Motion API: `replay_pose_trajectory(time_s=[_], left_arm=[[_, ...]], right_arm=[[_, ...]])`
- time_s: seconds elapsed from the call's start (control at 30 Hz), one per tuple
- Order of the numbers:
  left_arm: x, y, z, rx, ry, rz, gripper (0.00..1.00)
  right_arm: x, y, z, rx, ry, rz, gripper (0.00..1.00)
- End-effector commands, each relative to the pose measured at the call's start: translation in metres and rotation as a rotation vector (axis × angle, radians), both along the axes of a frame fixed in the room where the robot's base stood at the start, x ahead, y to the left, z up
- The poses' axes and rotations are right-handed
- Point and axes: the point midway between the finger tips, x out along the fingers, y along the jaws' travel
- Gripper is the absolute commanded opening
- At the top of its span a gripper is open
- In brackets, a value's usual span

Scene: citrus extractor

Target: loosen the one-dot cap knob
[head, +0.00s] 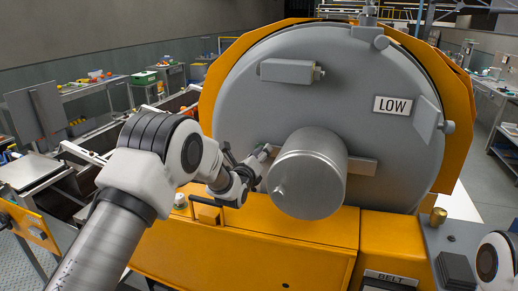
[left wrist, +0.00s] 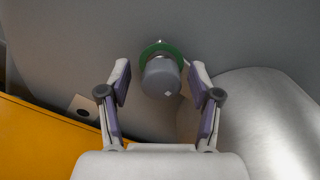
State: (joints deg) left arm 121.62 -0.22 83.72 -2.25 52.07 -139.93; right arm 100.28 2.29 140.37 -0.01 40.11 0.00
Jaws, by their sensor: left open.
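The cap knob (left wrist: 162,80) is a short grey cylinder in the left wrist view, with one pale dot on its face and a green ring (left wrist: 165,48) behind it. It projects from a grey wall. My left gripper (left wrist: 160,72) is open, with one finger on each side of the knob and gaps between them; I cannot tell how deep the fingers reach. In the head view, my left gripper (head: 254,164) is at the grey drum face (head: 235,110), left of the big metal cylinder, and mostly hides the knob. My right gripper is out of view.
The big metal cylinder (head: 308,175) sticks out close to the right of my left gripper. A yellow housing (head: 260,240) lies below. The drum face also bears a LOW plate (head: 392,105) and a grey block (head: 286,71). A BELT label (head: 388,279) is at the bottom.

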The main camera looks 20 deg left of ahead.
Motion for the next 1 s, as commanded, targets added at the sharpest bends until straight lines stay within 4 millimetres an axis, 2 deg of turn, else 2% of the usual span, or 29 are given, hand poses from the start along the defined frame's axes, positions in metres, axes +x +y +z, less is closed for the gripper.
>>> replay_pose_trajectory(time_s=[0.23, 0.27, 0.4, 0.43, 0.77, 1.0], left_arm=[[0.003, 0.0, 0.0, 0.0, -0.001, 0.0, 0.64], [0.003, 0.0, 0.0, 0.0, -0.001, 0.0, 0.6], [0.003, 0.0, 0.0, 0.0, -0.001, 0.0, 0.1], [0.003, 0.0, 0.0, 0.0, -0.001, 0.0, 0.03], [0.003, 0.0, -0.001, -0.013, -0.002, 0.0, 0.03], [0.003, 0.0, -0.003, -0.098, -0.001, 0.0, 0.03]], right_arm=[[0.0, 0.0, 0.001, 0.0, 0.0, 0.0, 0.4], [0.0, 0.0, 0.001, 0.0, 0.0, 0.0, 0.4], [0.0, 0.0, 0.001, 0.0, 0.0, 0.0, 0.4], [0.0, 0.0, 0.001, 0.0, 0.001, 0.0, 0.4], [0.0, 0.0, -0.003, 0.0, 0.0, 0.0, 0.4], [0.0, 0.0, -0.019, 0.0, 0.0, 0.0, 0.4]])
